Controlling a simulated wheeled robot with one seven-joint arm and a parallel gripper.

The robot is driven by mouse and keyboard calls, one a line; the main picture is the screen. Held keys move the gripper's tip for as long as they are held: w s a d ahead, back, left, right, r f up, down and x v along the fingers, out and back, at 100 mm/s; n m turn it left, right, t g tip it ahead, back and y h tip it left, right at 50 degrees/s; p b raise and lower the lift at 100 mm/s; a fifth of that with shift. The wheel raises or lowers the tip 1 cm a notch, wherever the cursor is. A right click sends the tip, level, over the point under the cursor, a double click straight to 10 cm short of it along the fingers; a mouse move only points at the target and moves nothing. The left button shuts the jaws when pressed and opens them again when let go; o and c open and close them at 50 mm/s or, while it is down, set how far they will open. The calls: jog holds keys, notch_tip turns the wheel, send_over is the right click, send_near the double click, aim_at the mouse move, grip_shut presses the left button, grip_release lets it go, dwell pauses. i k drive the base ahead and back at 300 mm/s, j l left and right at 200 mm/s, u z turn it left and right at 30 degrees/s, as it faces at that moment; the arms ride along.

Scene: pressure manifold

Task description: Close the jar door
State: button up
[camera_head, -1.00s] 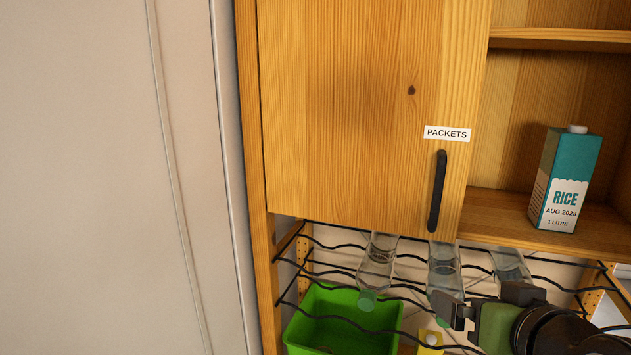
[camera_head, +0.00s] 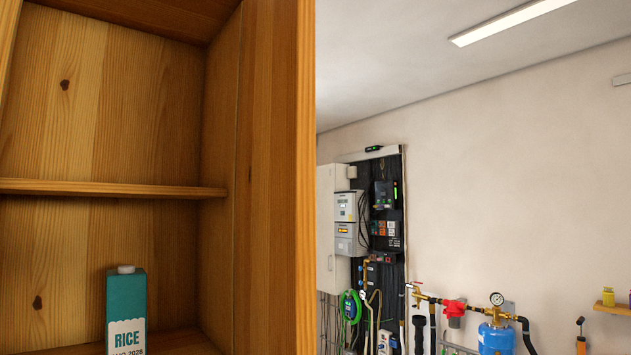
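No jar door can be made out in the head view. An open wooden cabinet compartment (camera_head: 222,160) fills the left, with one shelf (camera_head: 110,188) across it. A teal and white rice carton (camera_head: 126,305) stands upright in the lower part, cut off by the bottom edge. The door labelled PACKETS is outside this view. My gripper is not in view.
Right of the cabinet's side panel (camera_head: 278,180) is a pale wall (camera_head: 500,190). On it are a dark panel with electrical boxes (camera_head: 345,220), brass piping with a gauge (camera_head: 497,299), a blue vessel (camera_head: 495,338) and a small wooden shelf (camera_head: 612,308).

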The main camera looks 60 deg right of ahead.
aim_at(275, 254)
jog(key=k+l+z, duration=0.1)
jog(key=l, duration=0.25)
jog(key=k+l+z, duration=0.1)
jog(key=l, duration=0.25)
jog(key=k+l+z, duration=0.15)
jog(key=l, duration=0.25)
jog(key=k, duration=0.1)
